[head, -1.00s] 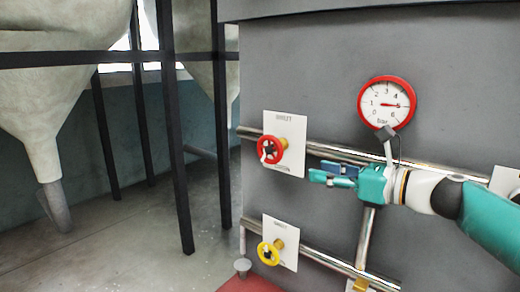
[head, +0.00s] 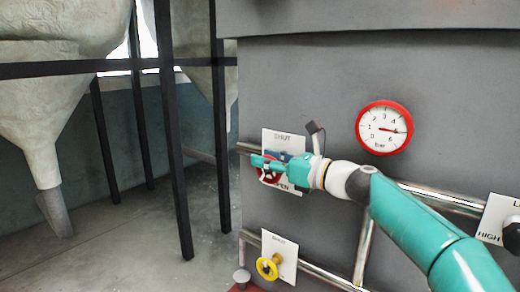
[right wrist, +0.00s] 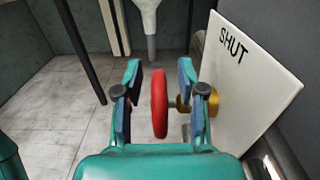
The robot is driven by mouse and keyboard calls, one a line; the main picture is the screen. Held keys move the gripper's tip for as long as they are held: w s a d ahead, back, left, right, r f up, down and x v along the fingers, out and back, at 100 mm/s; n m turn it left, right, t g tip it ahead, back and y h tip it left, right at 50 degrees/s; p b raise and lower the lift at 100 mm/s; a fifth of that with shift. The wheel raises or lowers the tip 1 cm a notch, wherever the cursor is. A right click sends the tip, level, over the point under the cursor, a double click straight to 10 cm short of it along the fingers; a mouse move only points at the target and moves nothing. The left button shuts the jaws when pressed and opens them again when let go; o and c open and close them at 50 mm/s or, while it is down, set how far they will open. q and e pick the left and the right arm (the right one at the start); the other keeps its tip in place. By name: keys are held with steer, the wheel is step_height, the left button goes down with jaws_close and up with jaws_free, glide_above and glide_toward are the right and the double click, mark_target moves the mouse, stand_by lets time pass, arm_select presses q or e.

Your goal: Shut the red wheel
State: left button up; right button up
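The red wheel (head: 264,174) sits on a pipe in front of a white plate (head: 285,137) marked SHUT at the top and OPEN at the bottom. In the head view my right gripper (head: 268,163) covers much of the wheel. In the right wrist view the red wheel (right wrist: 160,104) shows edge-on, on a brass stem (right wrist: 183,104). My right gripper (right wrist: 160,95) is open, with one finger on each side of the wheel and gaps visible between fingers and wheel. My left gripper is not in view.
A yellow wheel (head: 268,267) is on a lower pipe. A plate marked HIGH (head: 495,225) is at the right. Black posts (head: 176,150) and pale hoppers (head: 50,110) stand at the left.

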steer(key=shift+x, duration=1.1)
jaws_close()
